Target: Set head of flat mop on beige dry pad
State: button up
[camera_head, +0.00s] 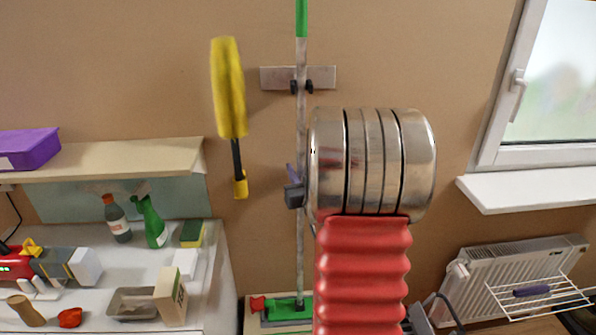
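The flat mop (301,140) stands upright against the wall, its grey pole passing a metal wall holder with black clips. Its green grip is cut off by the top edge. The green mop head (292,309) is low down, with a red piece at its left end. A beige surface (254,299) shows around the head; I cannot tell whether this is the dry pad or whether they touch. My arm hides the area to the right. A dark grey block at the pole, seemingly part of my gripper (294,195), juts from behind my arm; its fingers are hidden.
A yellow duster (229,90) hangs left of the pole. A shelf (120,160) with a purple box (27,148) and a white counter (95,256) with bottles and boxes are at left. A radiator (510,268), wire rack (540,296) and windowsill (530,190) are at right.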

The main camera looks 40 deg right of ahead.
grip_shut()
dwell(1.1)
jog(key=shift+c, duration=0.8)
grip_release()
jog(key=shift+r, duration=0.1)
grip_shut()
notch_tip(320, 180, up, 7)
dwell(0.6)
